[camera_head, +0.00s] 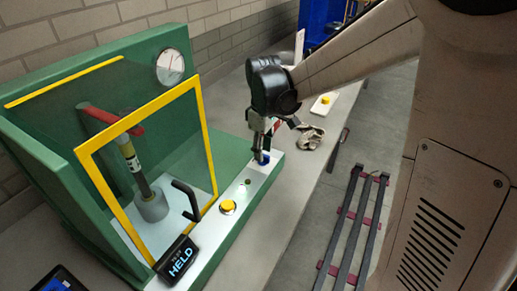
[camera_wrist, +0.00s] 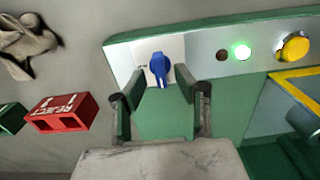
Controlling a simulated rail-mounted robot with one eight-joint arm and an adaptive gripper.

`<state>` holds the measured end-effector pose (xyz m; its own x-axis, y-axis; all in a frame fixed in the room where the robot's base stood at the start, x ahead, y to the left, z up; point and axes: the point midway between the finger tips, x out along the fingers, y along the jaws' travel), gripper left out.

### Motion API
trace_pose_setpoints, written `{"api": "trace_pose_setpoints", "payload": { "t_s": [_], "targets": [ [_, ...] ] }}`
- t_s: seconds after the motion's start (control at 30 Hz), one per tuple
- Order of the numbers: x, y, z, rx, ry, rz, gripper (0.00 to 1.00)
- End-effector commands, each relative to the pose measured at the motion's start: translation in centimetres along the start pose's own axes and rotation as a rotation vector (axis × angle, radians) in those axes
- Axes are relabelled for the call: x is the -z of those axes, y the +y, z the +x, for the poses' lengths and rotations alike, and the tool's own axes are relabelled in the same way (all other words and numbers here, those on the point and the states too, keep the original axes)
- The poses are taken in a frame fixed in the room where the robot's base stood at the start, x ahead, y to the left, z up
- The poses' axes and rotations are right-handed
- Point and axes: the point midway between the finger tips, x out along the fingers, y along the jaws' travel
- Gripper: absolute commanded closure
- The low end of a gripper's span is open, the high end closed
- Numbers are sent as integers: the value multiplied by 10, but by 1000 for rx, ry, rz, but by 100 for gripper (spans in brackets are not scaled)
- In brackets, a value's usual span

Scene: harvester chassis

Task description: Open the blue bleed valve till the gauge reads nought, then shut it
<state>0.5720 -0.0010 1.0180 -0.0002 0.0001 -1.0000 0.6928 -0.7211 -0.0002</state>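The blue bleed valve (camera_wrist: 159,68) is a small blue knob on a white plate at the end of the green rig's front ledge. Its handle points roughly up and down in the wrist view. In the head view the blue valve (camera_head: 263,158) sits just under my gripper (camera_head: 262,145). In the wrist view my gripper (camera_wrist: 158,90) is open, with one finger to each side and the knob just beyond and between the tips. No contact is visible. The round white gauge (camera_head: 170,67) is on the rig's upper back panel; its reading is too small to tell.
A lit green lamp (camera_wrist: 243,52) and a yellow button (camera_wrist: 293,46) share the ledge. A black display (camera_head: 177,259) reads "HELD". A yellow-framed guard (camera_head: 150,180) stands behind. A red REJECT block (camera_wrist: 62,112) and a glove (camera_head: 309,137) lie on the bench.

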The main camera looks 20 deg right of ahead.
Motion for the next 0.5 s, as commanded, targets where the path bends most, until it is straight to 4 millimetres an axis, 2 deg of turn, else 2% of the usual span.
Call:
{"api": "trace_pose_setpoints", "payload": {
  "t_s": [0.2,0.5],
  "targets": [
    [0,0,17,0,0,0,70],
    [0,0,19,0,0,0,70]
  ]
}}
